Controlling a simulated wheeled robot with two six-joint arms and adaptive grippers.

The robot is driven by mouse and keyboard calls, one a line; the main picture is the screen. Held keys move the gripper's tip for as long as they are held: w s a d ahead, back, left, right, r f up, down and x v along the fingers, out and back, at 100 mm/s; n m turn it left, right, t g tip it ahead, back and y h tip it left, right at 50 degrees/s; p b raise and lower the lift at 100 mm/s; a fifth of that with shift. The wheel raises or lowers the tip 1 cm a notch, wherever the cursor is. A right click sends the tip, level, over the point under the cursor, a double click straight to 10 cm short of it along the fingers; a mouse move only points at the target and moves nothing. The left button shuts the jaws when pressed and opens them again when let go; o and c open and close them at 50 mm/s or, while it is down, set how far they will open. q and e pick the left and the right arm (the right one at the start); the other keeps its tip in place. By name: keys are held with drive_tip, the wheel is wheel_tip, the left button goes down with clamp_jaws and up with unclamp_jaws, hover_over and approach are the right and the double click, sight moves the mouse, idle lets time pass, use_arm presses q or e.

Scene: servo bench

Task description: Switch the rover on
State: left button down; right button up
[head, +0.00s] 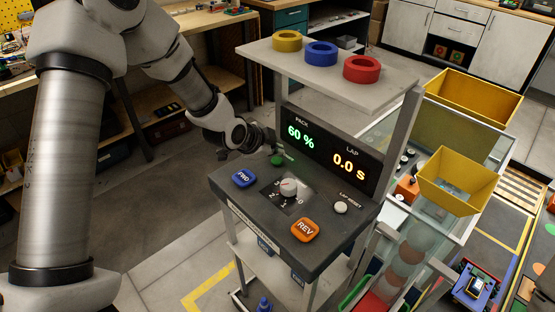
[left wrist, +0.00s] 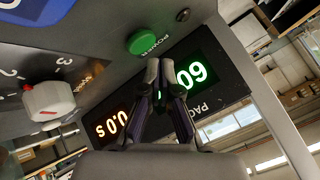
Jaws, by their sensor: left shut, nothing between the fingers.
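The dark control console (head: 240,205) carries a green POWER button (head: 278,159), which also shows in the left wrist view (left wrist: 148,41). My left gripper (head: 270,146) is shut and empty, close by the button. In the left wrist view its fingertips (left wrist: 160,66) lie just short of the button's edge; I cannot tell whether they touch the panel. The display (head: 326,147) is lit, reading PACK 60 % and LAP 0.0 s. A small blue wheeled vehicle (head: 476,287), seemingly the rover, stands on the floor mat at lower right. My right gripper is not in view.
The console also has a blue FWD button (head: 244,178), a white knob (head: 289,187), an orange REV button (head: 305,230) and a white LAP RESET button (head: 341,207). A shelf (head: 388,88) with yellow, blue and red rings overhangs the display. Yellow bins (head: 458,182) stand right.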

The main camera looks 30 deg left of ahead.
sight(276, 162)
use_arm(q)
drive_tip(key=shift+f, duration=0.45)
drive_tip(key=shift+f+b, duration=0.5)
idle(0.4)
drive_tip(key=shift+r+p, duration=0.85)
drive_tip(key=shift+r, duration=0.15)
drive_tip(key=shift+r, duration=0.1)
wheel_tip(276, 162, up, 6)
drive_tip(key=p, duration=0.5)
